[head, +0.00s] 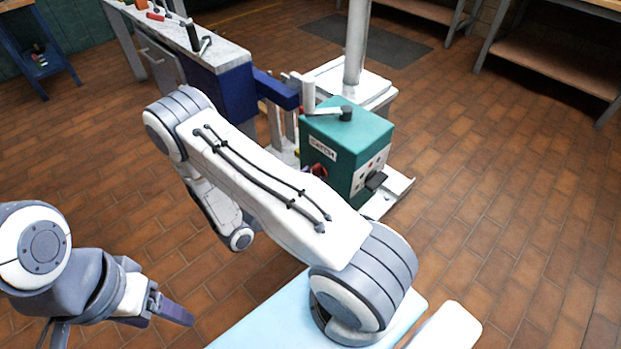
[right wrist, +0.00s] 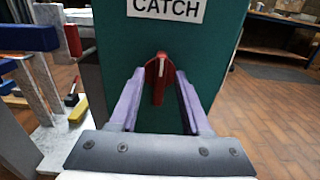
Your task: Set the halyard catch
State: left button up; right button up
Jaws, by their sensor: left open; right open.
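The green box (head: 340,140) with a "CATCH" label stands on a pale base beside the mast. Its red catch knob (right wrist: 158,80), with a white mark, is on the face below the label; the mark points up in the right wrist view. My right gripper (right wrist: 158,92) is open, its purple fingers on either side of the red knob, with a gap on each side. Whether the fingertips reach past the knob is hard to tell. In the head view my right arm hides most of that gripper. My left gripper (head: 172,310) is open and empty at the lower left, away from the box.
A crank handle (head: 330,111) sits on top of the box, and a black knob (head: 375,181) on its right side. The mast pole (head: 356,45) rises behind. A workbench (head: 185,45) with tools stands at the back left. The floor to the right is clear.

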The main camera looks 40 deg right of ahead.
jog(key=shift+d, duration=0.4)
grip_shut()
